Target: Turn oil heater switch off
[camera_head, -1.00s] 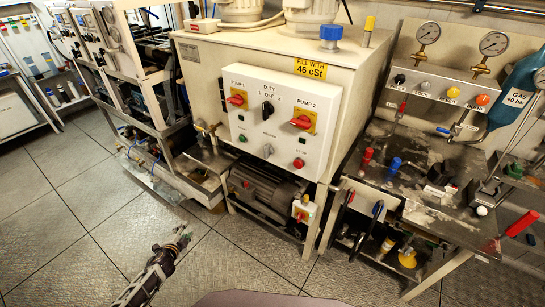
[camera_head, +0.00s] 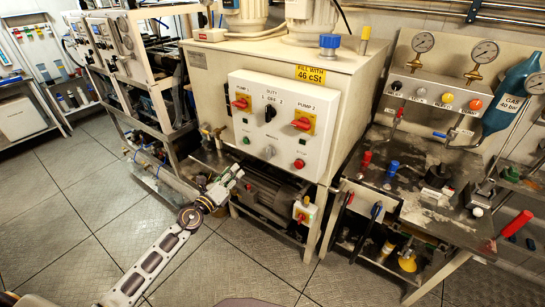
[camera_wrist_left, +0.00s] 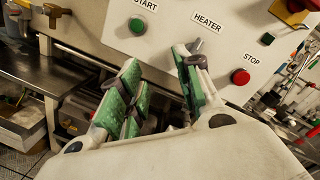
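The heater switch is a small grey selector on the white control panel (camera_head: 312,138), between the green start button and the red stop button. In the head view the heater switch (camera_head: 268,152) sits low on the panel. In the left wrist view the heater switch (camera_wrist_left: 196,46) shows just beyond the right finger's tip, under the HEATER label. My left gripper (camera_head: 232,178) is below and left of the panel's lower edge. In the left wrist view its green-padded fingers (camera_wrist_left: 160,65) are spread apart with nothing between them. My right gripper is not in view.
The green start button (camera_wrist_left: 137,26) and red stop button (camera_wrist_left: 240,77) flank the switch. Red pump switches (camera_head: 302,123) and a black duty knob (camera_head: 269,111) are above. A motor (camera_head: 275,190) sits under the panel. A cluttered bench (camera_head: 430,185) stands right.

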